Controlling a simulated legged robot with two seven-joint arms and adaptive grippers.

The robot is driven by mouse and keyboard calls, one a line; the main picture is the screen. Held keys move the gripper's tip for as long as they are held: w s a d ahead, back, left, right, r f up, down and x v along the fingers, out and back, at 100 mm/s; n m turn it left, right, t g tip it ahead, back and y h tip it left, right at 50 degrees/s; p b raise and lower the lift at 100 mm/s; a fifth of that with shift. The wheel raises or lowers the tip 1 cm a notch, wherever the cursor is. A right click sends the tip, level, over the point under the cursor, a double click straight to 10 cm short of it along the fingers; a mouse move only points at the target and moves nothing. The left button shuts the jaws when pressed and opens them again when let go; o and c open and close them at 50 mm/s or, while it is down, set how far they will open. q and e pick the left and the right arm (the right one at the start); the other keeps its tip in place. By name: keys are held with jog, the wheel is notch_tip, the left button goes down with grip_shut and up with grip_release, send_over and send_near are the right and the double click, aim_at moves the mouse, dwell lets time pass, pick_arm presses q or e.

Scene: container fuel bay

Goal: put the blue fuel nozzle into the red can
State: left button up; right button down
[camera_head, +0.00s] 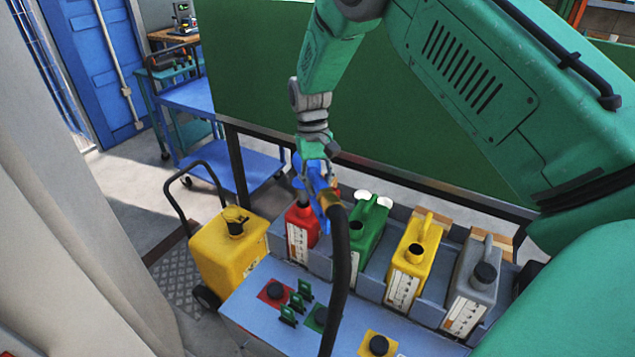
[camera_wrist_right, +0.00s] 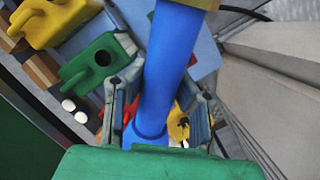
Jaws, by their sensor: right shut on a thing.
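The blue fuel nozzle (camera_head: 316,186) is in my right gripper (camera_head: 318,158), above and against the red can (camera_head: 302,232) in the head view. A dark spout points down and overlaps the can's top. I cannot tell whether its tip is inside the mouth or just over it. A black hose hangs from the nozzle's brass end toward the front. In the right wrist view the blue nozzle body (camera_wrist_right: 172,60) runs between the two fingers of my right gripper (camera_wrist_right: 158,110), which are closed around it. My left gripper is not in view.
The green can (camera_head: 370,228), yellow can (camera_head: 412,265) and grey can (camera_head: 472,285) stand in a row right of the red can. A blue bench (camera_head: 250,300) with coloured squares and black caps lies in front. A yellow wheeled tank (camera_head: 228,255) stands left.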

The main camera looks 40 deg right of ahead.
aim_at(317, 201)
jog(key=shift+f, duration=0.15)
jog(key=shift+w+f+b, duration=0.1)
jog(key=shift+f+b, duration=0.55)
jog(key=shift+f, duration=0.75)
jog(key=shift+f+b, duration=1.05)
jog(key=shift+f, duration=1.2)
jog(key=c, duration=1.3)
grip_release()
